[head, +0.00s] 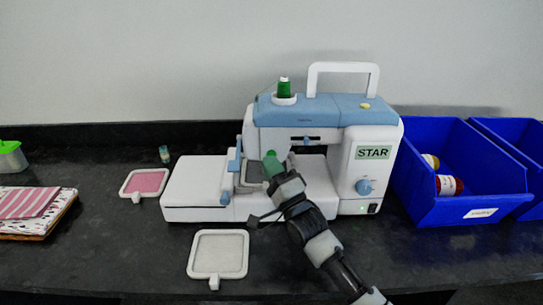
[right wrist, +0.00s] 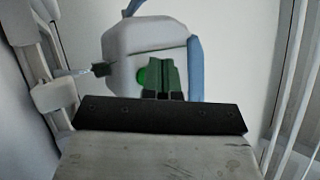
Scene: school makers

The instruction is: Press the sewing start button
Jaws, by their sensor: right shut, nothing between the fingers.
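The white and blue sewing machine (head: 325,112) stands on the dark counter, marked STAR. In the right wrist view, a green round button (right wrist: 144,77) shows on the front of the machine's white head (right wrist: 122,55); its right side is hidden by my fingers. My right gripper (head: 272,164) is shut and empty, reaching up to the needle end of the machine. Its dark green fingers also show in the right wrist view (right wrist: 165,76), right beside the button in the picture. I cannot tell whether they touch it. My left gripper is not in view.
Blue bins (head: 463,213) holding small bottles stand close at the right. Folded fabrics (head: 35,213) lie far left. A wall is close behind the machine.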

